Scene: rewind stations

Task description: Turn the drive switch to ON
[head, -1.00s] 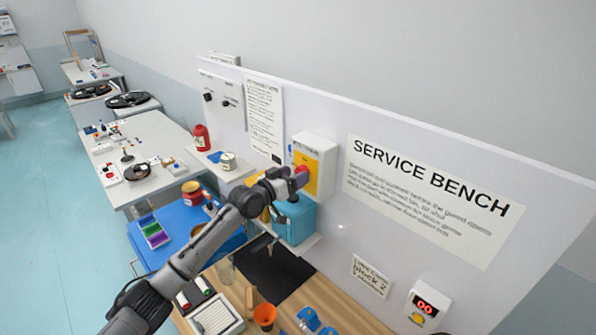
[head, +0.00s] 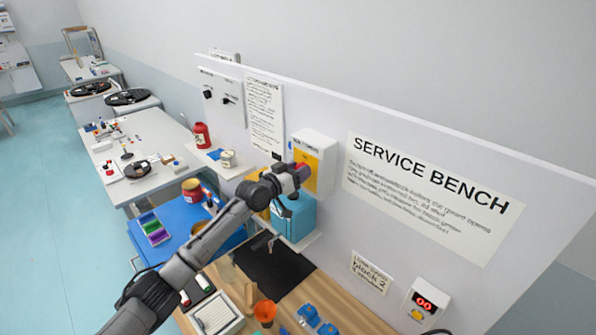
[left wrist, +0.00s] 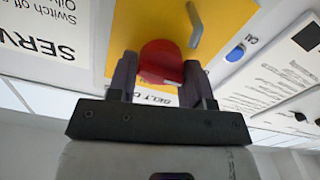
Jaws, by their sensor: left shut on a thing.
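The drive switch is a red knob (left wrist: 161,62) on a yellow plate (left wrist: 153,22), seen in the left wrist view. The plate is the front of a white box (head: 318,143) on the upright panel, left of the SERVICE BENCH sign. My left gripper (left wrist: 163,75) is shut on the red knob, one dark finger on each side of it. In the head view my left gripper (head: 300,174) reaches the box from the lower left and covers most of the knob. The switch's ON and OFF marks are not readable.
A grey lever (left wrist: 195,25) stands out from the yellow plate close to the knob. A blue box (head: 296,217) sits just below on a shelf. A red digital display (head: 426,301) is at the lower right.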

